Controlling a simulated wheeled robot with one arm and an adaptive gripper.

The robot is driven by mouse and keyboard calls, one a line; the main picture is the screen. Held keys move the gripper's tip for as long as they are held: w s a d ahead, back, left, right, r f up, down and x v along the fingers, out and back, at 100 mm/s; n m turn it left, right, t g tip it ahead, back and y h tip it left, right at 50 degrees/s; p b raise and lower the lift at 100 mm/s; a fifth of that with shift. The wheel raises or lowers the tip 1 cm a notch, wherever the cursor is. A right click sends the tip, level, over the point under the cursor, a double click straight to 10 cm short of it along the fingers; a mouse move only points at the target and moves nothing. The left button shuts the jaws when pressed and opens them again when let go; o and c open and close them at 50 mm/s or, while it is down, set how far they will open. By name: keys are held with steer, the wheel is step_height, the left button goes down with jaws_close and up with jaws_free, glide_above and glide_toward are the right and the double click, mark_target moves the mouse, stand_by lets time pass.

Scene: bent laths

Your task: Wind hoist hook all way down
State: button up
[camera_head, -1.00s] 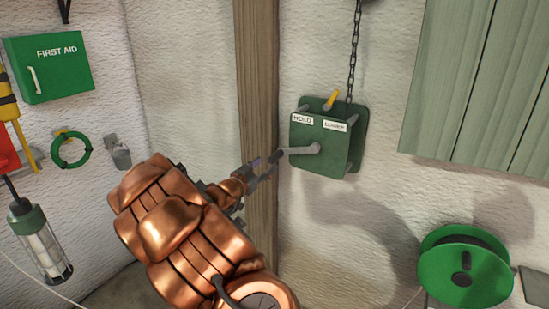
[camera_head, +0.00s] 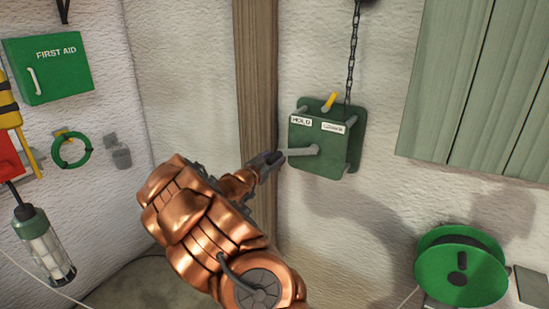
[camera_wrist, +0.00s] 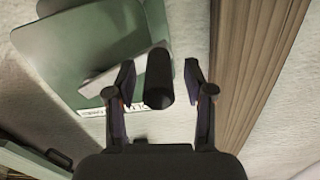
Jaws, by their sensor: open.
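The green hoist box (camera_head: 318,165) is on the white wall, with HOLD (camera_head: 301,121) and LOWER (camera_head: 333,127) labels on its front. A yellow lever (camera_head: 329,102) sticks up at its top. A grey crank arm (camera_head: 300,151) points left from the box; it also shows in the wrist view (camera_wrist: 113,79). My gripper (camera_head: 268,160) is at the crank's left end. In the wrist view my gripper (camera_wrist: 158,88) is open, its fingers on either side of the dark crank grip (camera_wrist: 158,75), with gaps visible. A chain (camera_head: 351,55) rises from the box. The hook is not in view.
A wooden post (camera_head: 256,60) stands close left of the box. Green slatted panels (camera_head: 475,80) are at upper right, and a green reel (camera_head: 450,265) is at lower right. A first aid box (camera_head: 50,75), a green ring (camera_head: 68,149) and a lamp (camera_head: 42,248) hang at left.

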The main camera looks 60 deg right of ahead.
steer(key=shift+c, duration=0.4)
jaws_close()
